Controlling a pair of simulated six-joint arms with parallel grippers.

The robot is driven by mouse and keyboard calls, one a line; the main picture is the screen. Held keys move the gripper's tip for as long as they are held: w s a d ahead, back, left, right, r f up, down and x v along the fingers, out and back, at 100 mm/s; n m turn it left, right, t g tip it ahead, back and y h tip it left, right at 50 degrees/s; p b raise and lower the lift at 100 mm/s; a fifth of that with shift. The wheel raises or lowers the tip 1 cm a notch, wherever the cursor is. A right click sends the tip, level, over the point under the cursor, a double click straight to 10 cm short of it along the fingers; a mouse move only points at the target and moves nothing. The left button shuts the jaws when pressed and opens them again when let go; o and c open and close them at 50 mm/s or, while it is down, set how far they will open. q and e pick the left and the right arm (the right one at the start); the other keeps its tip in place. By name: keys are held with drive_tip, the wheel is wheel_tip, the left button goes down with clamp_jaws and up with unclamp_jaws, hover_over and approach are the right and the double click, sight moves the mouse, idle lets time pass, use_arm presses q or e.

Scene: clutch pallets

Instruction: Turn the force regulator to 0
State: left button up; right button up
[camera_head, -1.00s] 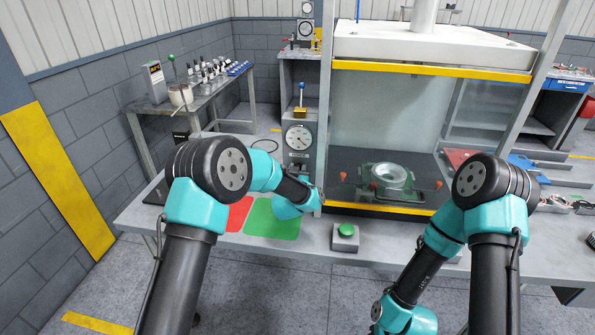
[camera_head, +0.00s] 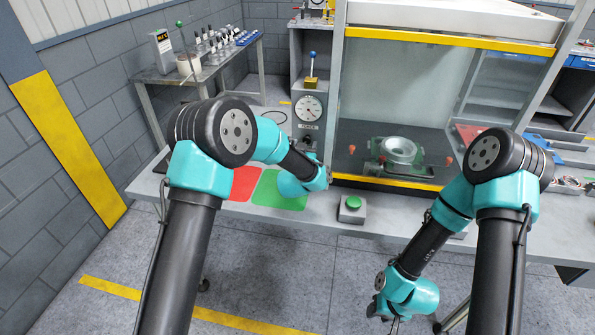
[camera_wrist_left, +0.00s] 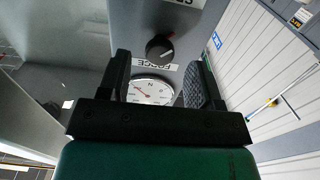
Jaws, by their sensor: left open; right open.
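The force regulator is a black round knob (camera_wrist_left: 160,48) with a small reddish mark at its upper right edge in the left wrist view. It sits beside the FORCE label (camera_wrist_left: 145,65) and the white round gauge (camera_wrist_left: 152,90). In the head view the gauge (camera_head: 309,107) is on the grey column, with the dark knob (camera_head: 307,140) just below it. My left gripper (camera_wrist_left: 158,62) is open, its fingers framing the gauge and label, with the knob ahead of the tips and apart from them. My right gripper (camera_head: 388,316) hangs low at the bottom, open and partly hidden.
A green push button (camera_head: 351,204) on a grey box stands on the bench front. Red (camera_head: 244,184) and green (camera_head: 280,190) mats lie under my left arm. The glass-fronted press (camera_head: 392,110) with a yellow edge stands right of the column. A lever with a blue ball (camera_head: 313,55) rises above the gauge.

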use_arm(q)
drive_tip(key=s+a, duration=0.2)
drive_tip(key=s, duration=1.2)
drive_tip(key=shift+s, duration=0.15)
